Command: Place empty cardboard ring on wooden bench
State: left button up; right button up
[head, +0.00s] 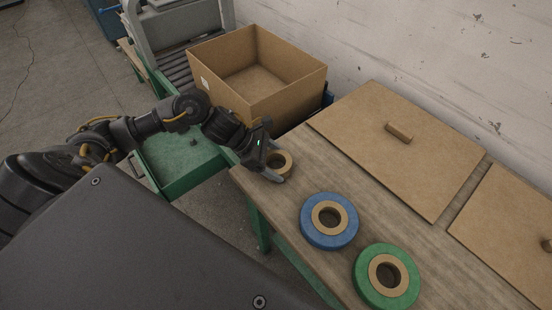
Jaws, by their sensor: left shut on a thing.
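The empty cardboard ring (285,158) is a small tan ring at the left end of the wooden bench (288,203). My left gripper (273,164) is shut on the cardboard ring, with its fingers at the ring's left side. The ring is at or just above the bench top; I cannot tell whether it touches. My right gripper is not in view.
A blue tape roll (313,233) and a green tape roll (364,284) lie on the bench to the right. Two flat brown panels (370,150) with small handles lie behind. An open cardboard box (290,103) stands beyond the bench's left end, by a roller conveyor (176,68).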

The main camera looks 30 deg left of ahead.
pick_arm(q)
jog(key=shift+f+b, duration=0.2)
jog(key=shift+b, duration=0.1)
jog(key=o, duration=1)
jog(key=shift+r, duration=0.1)
jog(key=shift+r+p, duration=0.25)
jog(key=shift+p, duration=0.15)
jog(key=shift+b+v, duration=1.6)
jog(key=shift+v, duration=4.35)
jog(key=shift+f, duration=0.15)
